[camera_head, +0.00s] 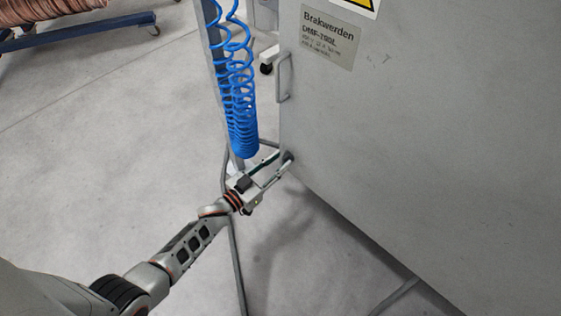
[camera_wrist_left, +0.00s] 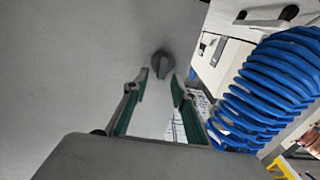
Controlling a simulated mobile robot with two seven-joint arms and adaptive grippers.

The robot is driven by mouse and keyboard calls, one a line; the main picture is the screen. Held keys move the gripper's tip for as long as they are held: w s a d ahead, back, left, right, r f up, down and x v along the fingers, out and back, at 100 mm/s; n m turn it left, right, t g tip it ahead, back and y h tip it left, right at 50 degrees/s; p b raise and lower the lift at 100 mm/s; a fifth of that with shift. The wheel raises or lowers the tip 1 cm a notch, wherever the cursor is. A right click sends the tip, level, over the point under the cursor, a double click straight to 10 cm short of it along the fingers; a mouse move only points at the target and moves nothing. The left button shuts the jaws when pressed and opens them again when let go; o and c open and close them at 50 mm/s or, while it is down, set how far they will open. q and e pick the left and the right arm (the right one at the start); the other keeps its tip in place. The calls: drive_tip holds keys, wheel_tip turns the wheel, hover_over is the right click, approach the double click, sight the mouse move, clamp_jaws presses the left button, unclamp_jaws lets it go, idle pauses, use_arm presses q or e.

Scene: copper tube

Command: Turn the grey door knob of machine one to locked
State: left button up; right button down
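The grey door knob (camera_wrist_left: 161,64) is a small round, ridged knob on the pale grey door of the machine (camera_head: 420,150). In the head view the knob (camera_head: 288,156) shows dark at the door's lower left edge, partly covered by my fingertips. My left gripper (camera_head: 273,166) reaches up to it from the lower left. In the left wrist view my left gripper (camera_wrist_left: 160,80) is open, its two green-padded fingers apart, with the knob at the gap between their tips. I cannot tell whether the tips touch it. My right gripper is in neither view.
A coiled blue hose (camera_head: 240,100) hangs left of the door, close to my left gripper; it also fills the right of the wrist view (camera_wrist_left: 268,85). A door handle (camera_head: 284,77) sits above the knob. The floor (camera_head: 100,150) at left is mostly clear.

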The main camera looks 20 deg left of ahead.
use_arm(q)
drive_tip(key=shift+w+d, duration=0.1)
drive_tip(key=shift+w, duration=0.25)
clamp_jaws()
